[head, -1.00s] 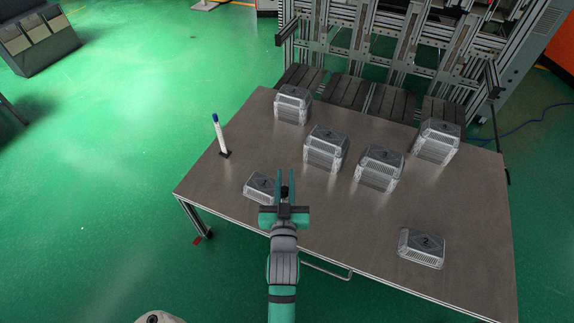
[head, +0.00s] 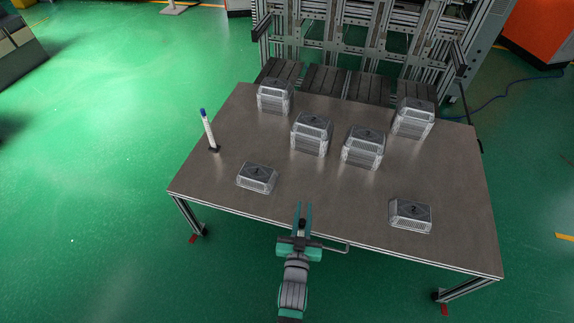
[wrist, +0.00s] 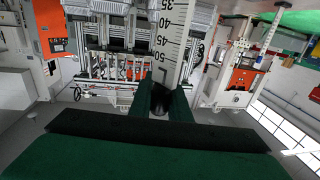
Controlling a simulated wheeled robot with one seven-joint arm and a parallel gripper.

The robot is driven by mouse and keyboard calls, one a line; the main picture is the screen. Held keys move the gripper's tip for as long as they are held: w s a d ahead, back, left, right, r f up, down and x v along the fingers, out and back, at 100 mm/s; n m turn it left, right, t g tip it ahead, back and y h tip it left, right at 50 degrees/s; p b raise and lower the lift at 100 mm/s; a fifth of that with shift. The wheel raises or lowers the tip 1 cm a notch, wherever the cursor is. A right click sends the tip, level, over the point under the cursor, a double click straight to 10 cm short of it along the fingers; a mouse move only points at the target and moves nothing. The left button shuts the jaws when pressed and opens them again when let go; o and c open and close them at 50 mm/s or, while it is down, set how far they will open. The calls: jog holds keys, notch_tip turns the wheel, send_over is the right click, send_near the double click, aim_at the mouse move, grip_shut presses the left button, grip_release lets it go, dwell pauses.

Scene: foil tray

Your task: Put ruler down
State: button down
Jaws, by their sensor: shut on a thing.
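My gripper (head: 303,209) is at the table's front edge, fingers pointing toward the table. In the wrist view (wrist: 163,92) it is shut on a white ruler (wrist: 174,38). The ruler has black marks and numbers, and runs away from the fingers to the top of that view, its end marked 50 close to the fingertips. I cannot make out the ruler in the head view. The grey table (head: 330,205) is the surface in front of me.
Several foil trays stand on the table, including one at front left (head: 257,178) and one at front right (head: 410,214). A white stick with a blue top (head: 208,128) stands upright at the left. The front middle is clear.

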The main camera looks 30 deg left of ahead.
jog(key=w+d+f+m+t+h, duration=0.1)
jog(key=d+f+m+h, duration=0.3)
jog(key=d+f, duration=1.3)
jog(key=shift+w+d+h, duration=0.2)
jog(key=shift+d+h, duration=0.4)
jog(key=shift+h, duration=0.6)
